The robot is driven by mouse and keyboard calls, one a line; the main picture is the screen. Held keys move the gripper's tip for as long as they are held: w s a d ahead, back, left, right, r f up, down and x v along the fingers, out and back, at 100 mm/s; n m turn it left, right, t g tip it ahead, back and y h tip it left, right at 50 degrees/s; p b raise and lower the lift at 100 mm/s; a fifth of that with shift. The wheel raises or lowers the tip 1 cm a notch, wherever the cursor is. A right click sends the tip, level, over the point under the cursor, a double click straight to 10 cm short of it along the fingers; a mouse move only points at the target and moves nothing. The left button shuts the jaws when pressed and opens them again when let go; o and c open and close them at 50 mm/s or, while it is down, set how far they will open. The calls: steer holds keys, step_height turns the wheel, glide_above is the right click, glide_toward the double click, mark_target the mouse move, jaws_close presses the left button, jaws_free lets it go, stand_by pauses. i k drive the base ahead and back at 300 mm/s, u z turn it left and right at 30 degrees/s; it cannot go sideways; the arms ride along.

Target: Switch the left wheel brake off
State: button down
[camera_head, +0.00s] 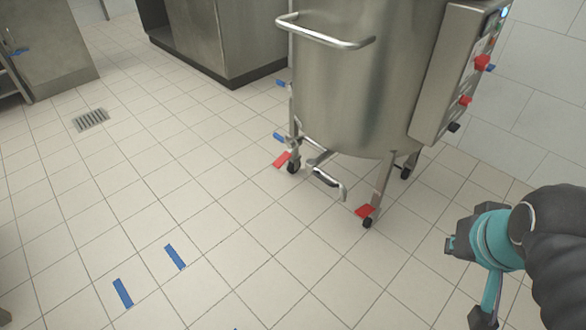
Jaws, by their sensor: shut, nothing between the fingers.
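The steel filler vessel (355,85) stands on legs with small black casters. Its left front caster (293,168) has a red brake pedal (282,159) beside it, just above the floor. The right front caster (367,223) has a similar red pedal (365,211). Whether either pedal is pressed or raised is too small to tell. My gripper (482,318) is at the lower right, pointing down, shut and empty. It is well apart from both pedals. My arm hides part of the floor at right.
A bent outlet pipe (325,178) hangs low between the front legs. Blue handles (279,137) stick out on the vessel's left. A control box (455,75) is on its right. Blue floor marks (175,256) lie at lower left. The tiled floor in front is clear.

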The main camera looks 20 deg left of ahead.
mark_target(282, 159)
steer(key=z, duration=2.5)
steer(key=k, duration=2.2)
steer(key=u, duration=2.75)
steer(key=i, duration=0.3)
steer(key=z, duration=0.1)
